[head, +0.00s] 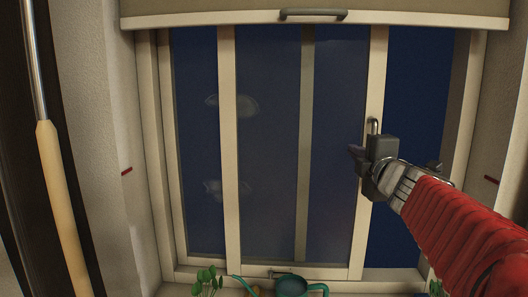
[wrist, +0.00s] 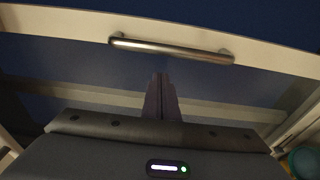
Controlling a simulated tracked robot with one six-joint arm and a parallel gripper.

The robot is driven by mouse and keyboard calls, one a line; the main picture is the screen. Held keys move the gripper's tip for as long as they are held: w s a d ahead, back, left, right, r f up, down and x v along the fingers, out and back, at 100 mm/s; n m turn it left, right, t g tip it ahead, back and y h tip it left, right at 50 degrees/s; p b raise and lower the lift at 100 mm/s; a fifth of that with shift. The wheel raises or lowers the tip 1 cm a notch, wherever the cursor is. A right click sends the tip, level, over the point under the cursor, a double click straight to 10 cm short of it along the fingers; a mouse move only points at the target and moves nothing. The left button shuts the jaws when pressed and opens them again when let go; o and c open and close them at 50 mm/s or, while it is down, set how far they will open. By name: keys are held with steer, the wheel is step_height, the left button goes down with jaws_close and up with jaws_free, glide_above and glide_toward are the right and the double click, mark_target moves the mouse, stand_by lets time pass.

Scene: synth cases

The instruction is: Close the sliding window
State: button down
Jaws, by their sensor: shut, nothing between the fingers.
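The sliding window's pale-framed sash (head: 229,150) stands left of the right jamb in the head view. An open dark-blue gap lies between its right stile and the jamb. A metal bar handle (head: 373,126) sits on that right stile, partly hidden by my gripper. The handle (wrist: 170,49) shows whole across the cream stile in the wrist view. My gripper (head: 355,153) is shut and empty, in front of the sash by the stile, just below and left of the handle in the head view. Its fingertips (wrist: 160,76) appear below the handle in the wrist view, with no visible contact.
A rolled blind with a bottom bar (head: 314,15) hangs across the top. On the sill are a teal watering can (head: 291,286) and a green plant (head: 207,280). A pole with a wooden grip (head: 62,200) stands at the left. Red marks (head: 127,171) show on the side walls.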

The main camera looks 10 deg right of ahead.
steer(key=shift+s+d, duration=0.35)
steer(key=shift+d, duration=0.3)
steer(key=shift+s+d, duration=0.35)
steer(key=shift+d, duration=0.25)
steer(key=shift+d, duration=0.1)
